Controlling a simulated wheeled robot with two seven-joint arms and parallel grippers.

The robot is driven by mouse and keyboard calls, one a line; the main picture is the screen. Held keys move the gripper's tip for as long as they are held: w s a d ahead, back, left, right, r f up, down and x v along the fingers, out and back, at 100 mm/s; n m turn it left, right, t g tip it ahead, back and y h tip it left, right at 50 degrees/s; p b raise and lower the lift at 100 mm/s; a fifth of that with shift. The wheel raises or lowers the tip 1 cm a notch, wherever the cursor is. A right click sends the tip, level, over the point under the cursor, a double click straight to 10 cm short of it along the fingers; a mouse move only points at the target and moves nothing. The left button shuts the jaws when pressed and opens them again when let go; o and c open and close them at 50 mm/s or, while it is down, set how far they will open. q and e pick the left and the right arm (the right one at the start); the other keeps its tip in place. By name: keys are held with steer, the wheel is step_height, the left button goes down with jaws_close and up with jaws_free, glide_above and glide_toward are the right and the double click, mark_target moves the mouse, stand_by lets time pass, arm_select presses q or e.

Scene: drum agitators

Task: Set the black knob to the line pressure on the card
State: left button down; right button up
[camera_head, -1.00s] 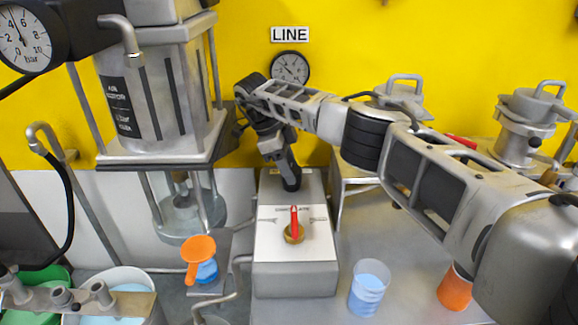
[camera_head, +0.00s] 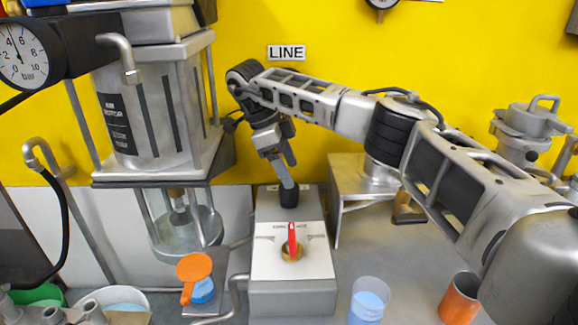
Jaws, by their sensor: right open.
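The black knob (camera_head: 289,195) stands at the back of the grey box (camera_head: 292,297), behind its white top plate. My right gripper (camera_head: 285,174) reaches down from behind, its tips at or just above the knob; I cannot tell whether they touch it. It is open. The knob's pointer and scale are not readable. The LINE sign (camera_head: 286,52) is on the yellow wall; the dial below it is hidden by my right arm. No card can be read; only a white strip (camera_head: 430,1) shows at the top edge. My left gripper is not in view.
A red-handled brass valve (camera_head: 292,240) sits on the plate in front of the knob. A bar gauge (camera_head: 22,55) and a glass-bottomed vessel (camera_head: 187,235) are at left. A blue-filled beaker (camera_head: 369,302) and an orange cup (camera_head: 460,299) stand at right.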

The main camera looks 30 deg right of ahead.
arm_select(q)
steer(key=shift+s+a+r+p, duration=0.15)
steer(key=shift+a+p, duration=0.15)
steer(key=shift+p, duration=0.7)
arm_select(e)
steer(key=s+a+r, duration=0.5)
steer(key=s+r, duration=0.1)
steer(key=s, duration=0.3)
steer(key=shift+s+a+r, duration=0.25)
steer(key=shift+s+a, duration=0.05)
steer(key=shift+a, duration=0.1)
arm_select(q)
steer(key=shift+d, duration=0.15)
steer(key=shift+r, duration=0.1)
